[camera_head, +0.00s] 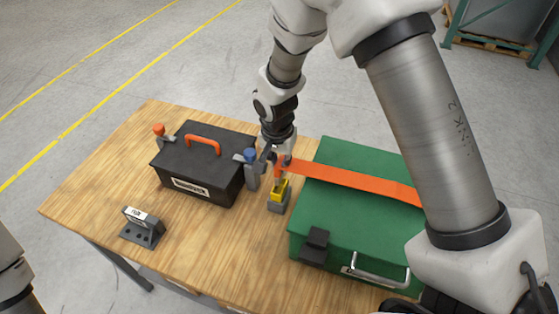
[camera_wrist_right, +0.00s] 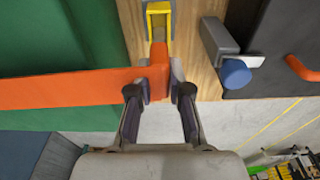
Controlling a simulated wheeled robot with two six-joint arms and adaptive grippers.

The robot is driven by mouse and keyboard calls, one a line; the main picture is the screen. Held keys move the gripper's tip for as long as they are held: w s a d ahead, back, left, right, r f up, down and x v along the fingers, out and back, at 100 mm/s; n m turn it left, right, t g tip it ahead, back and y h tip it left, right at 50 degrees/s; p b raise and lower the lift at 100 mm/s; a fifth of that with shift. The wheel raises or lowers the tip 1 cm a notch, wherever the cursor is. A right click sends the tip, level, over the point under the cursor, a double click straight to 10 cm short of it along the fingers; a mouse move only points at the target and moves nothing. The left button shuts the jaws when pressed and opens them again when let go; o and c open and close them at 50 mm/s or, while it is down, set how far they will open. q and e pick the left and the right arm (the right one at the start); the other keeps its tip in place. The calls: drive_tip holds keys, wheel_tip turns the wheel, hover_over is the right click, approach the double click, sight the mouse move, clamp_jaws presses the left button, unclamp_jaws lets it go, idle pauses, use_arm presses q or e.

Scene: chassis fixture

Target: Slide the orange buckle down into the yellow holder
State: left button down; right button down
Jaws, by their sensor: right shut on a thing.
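The orange buckle (camera_head: 280,168) is the end piece of an orange strap (camera_head: 350,178). My right gripper (camera_head: 277,158) is shut on the buckle, which also shows between its fingers in the wrist view (camera_wrist_right: 158,66). The yellow holder (camera_head: 280,190) stands on a grey block on the table, just below the buckle in the head view. In the wrist view the yellow holder (camera_wrist_right: 158,10) shows as a U-shaped frame beyond the buckle's tip. I cannot tell whether the buckle touches it. My left gripper is out of view.
The strap lies across a green case (camera_head: 330,235) right of the holder. A black toolbox (camera_head: 205,180) stands left, with a blue-knobbed clamp (camera_head: 251,165) close to my gripper. A small grey bracket (camera_head: 143,226) sits front left. The wooden table (camera_head: 205,250) is bare at front.

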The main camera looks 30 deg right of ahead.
drive_tip(key=shift+s+r, duration=0.15)
drive_tip(key=shift+f, duration=0.85)
drive_tip(key=shift+f+b, duration=1.55)
drive_tip(key=c, duration=1)
unclamp_jaws()
drive_tip(key=shift+r, duration=0.15)
